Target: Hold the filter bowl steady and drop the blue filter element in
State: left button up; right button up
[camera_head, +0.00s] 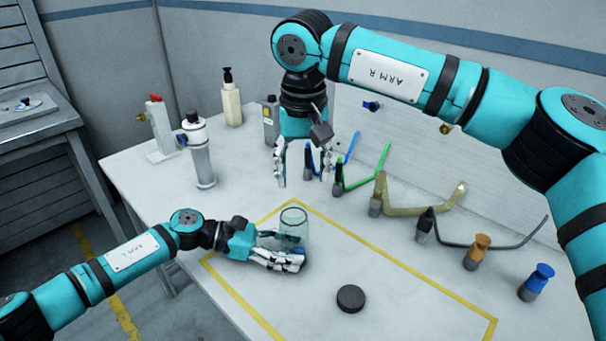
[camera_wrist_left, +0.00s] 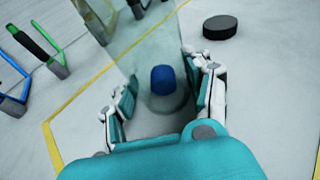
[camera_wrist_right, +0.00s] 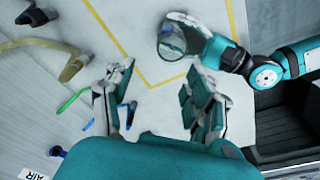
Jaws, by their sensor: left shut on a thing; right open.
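The clear filter bowl (camera_head: 293,219) stands upright on the table near the left corner of the yellow outline. My left gripper (camera_head: 284,251) is shut on the bowl low down, with its fingers on either side. The blue filter element (camera_wrist_left: 162,79) shows through the clear wall in the left wrist view, low inside the bowl. In the head view it is mostly hidden by the fingers. My right gripper (camera_head: 304,180) is open and empty, pointing down behind the bowl. In the right wrist view the bowl (camera_wrist_right: 172,42) is beyond the open fingers.
A black round cap (camera_head: 351,298) lies in front of the bowl. A cream bottle (camera_head: 231,105), a red-handled valve (camera_head: 155,120) and a grey cylinder (camera_head: 201,160) stand at the back left.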

notch_tip(320, 180, up, 10)
jog(key=s, duration=0.1)
jog(key=shift+s+r, duration=0.15)
dwell(0.6)
pick_arm(q)
jog(key=o, duration=0.9)
jog(key=shift+o, duration=0.2)
jog(key=shift+a, duration=0.1)
jog(key=v, duration=1.1)
jog(key=shift+a+r, duration=0.15)
jog(key=shift+a, duration=0.35)
